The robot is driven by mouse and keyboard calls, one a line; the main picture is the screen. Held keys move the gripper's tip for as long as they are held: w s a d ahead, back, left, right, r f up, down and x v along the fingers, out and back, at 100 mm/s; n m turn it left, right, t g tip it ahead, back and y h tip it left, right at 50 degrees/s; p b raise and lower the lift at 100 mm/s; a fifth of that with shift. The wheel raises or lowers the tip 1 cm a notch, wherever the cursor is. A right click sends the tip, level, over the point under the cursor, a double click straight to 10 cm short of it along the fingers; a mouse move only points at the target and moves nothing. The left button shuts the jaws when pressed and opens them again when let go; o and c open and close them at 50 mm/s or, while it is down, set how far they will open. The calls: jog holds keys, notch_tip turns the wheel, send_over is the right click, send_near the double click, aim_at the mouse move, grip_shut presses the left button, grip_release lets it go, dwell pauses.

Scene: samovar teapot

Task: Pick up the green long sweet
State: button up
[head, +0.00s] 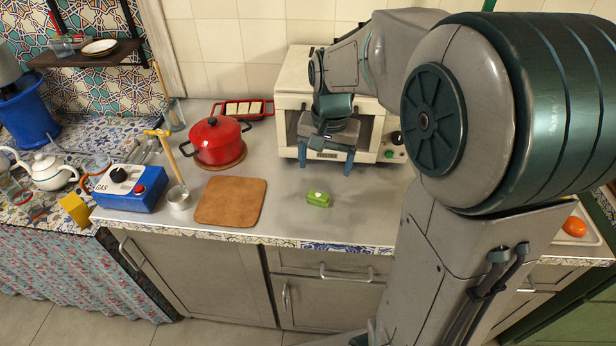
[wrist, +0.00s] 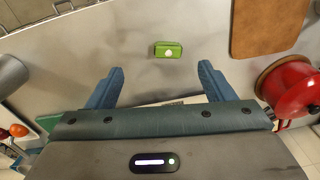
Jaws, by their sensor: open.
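The green sweet (head: 319,199) is a small green block with a pale mark on top. It lies on the grey metal counter (head: 290,220), right of the brown board. In the wrist view the green sweet (wrist: 168,50) lies ahead of the fingertips and roughly midway between them. My gripper (head: 326,170) is open and empty, behind the sweet in the head view and in front of the white oven. In the wrist view both blue fingers of my gripper (wrist: 161,70) are spread apart, with no contact with the sweet.
A brown board (head: 231,201), a red pot (head: 216,139) and a metal ladle cup (head: 178,198) stand left of the sweet. A white oven (head: 296,75) stands behind my gripper. The counter right around the sweet is clear; its front edge is close.

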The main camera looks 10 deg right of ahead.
jog(key=m, duration=0.2)
send_over(317, 196)
notch_tip(317, 196, down, 4)
jog(key=shift+g, duration=0.4)
notch_tip(317, 196, down, 12)
jog(key=shift+f, duration=0.1)
jog(key=c, duration=1)
